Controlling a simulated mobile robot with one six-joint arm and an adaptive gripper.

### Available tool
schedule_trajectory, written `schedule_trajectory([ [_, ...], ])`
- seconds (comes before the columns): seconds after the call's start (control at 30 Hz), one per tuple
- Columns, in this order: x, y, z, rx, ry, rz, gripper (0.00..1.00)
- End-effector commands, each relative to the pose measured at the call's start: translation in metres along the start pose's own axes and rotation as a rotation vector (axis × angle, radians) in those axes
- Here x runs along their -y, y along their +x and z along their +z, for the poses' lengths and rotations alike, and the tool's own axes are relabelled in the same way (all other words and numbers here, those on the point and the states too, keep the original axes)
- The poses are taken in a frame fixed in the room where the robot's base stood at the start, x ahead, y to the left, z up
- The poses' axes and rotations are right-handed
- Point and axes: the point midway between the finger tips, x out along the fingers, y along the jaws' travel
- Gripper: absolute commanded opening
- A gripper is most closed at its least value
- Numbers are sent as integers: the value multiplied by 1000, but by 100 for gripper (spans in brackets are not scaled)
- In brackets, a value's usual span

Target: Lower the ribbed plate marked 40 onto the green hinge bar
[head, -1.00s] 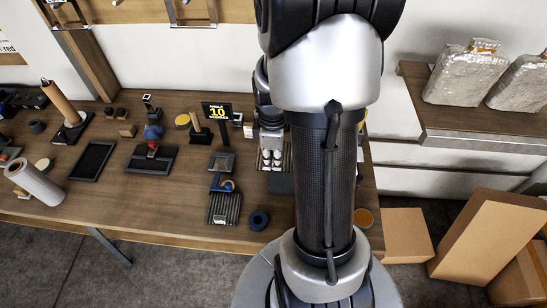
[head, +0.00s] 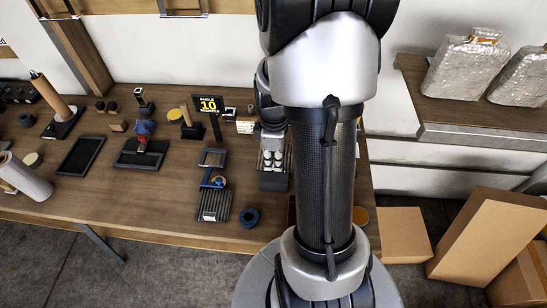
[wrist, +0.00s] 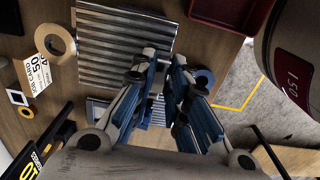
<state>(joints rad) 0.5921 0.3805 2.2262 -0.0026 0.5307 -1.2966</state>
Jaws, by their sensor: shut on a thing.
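My gripper (wrist: 165,58) shows in the wrist view with its fingers close together at the right edge of a large grey ribbed plate (wrist: 115,42). It is shut on that plate; the contact is partly hidden by the fingers. I can read no 40 on the plate. In the head view my gripper (head: 272,160) hangs over the right part of the table, partly behind my arm. A smaller ribbed plate (head: 213,207) with a blue hinge-like part (head: 211,181) lies to its left and nearer the front edge. I cannot make out a green hinge bar.
A square frame (head: 213,157) and the yellow-on-black sign (head: 208,105) stand farther back. A tan ring (wrist: 53,42), a white card (wrist: 42,62) and a dark red tray (wrist: 235,12) border the large plate.

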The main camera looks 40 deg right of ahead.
Motion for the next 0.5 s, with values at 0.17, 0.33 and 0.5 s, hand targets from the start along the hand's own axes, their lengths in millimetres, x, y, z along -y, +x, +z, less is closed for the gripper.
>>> schedule_trajectory([
  [0.17, 0, 15, 0, 0, 0, 1, 0],
  [0.33, 0, 27, 0, 0, 0, 0, 0],
  [0.5, 0, 39, 0, 0, 0, 0, 0],
])
